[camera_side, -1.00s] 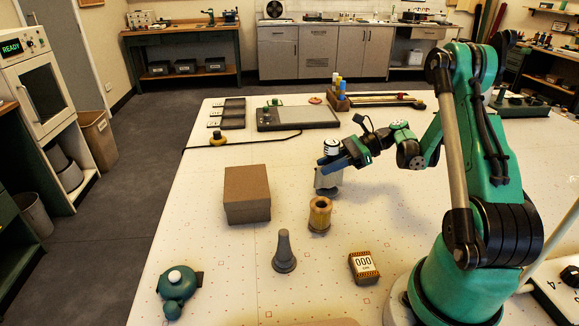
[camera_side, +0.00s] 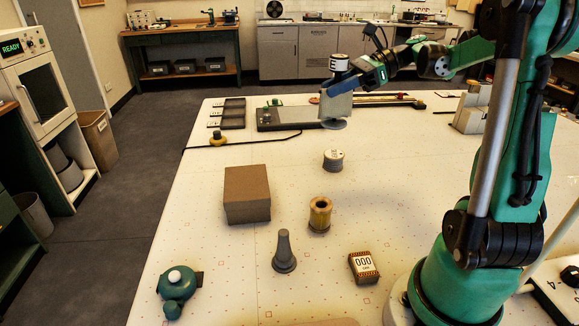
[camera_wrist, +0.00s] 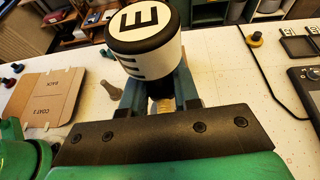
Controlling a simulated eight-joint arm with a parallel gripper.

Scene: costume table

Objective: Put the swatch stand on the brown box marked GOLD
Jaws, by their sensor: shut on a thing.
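My gripper (camera_side: 348,80) is shut on a grey flat-sided piece with a round foot (camera_side: 335,107), which I take for the swatch stand. It hangs roughly upright over the far part of the table. A white drum with black bands (camera_side: 339,62) sits above the jaws; whether it belongs to the stand I cannot tell. In the wrist view the drum (camera_wrist: 138,38) shows an E and hides much between the fingers (camera_wrist: 160,98). The brown box (camera_side: 247,195) stands nearer the side camera, left of my gripper, its top bare. No GOLD mark is readable.
A spool (camera_side: 333,160), a wooden ring-topped cylinder (camera_side: 320,214), a grey cone (camera_side: 283,252), a 000 block (camera_side: 363,267) and a teal pot (camera_side: 178,284) stand around the box. A dark flat panel (camera_side: 285,118) and cable lie behind. Pale blocks (camera_side: 472,112) stand right.

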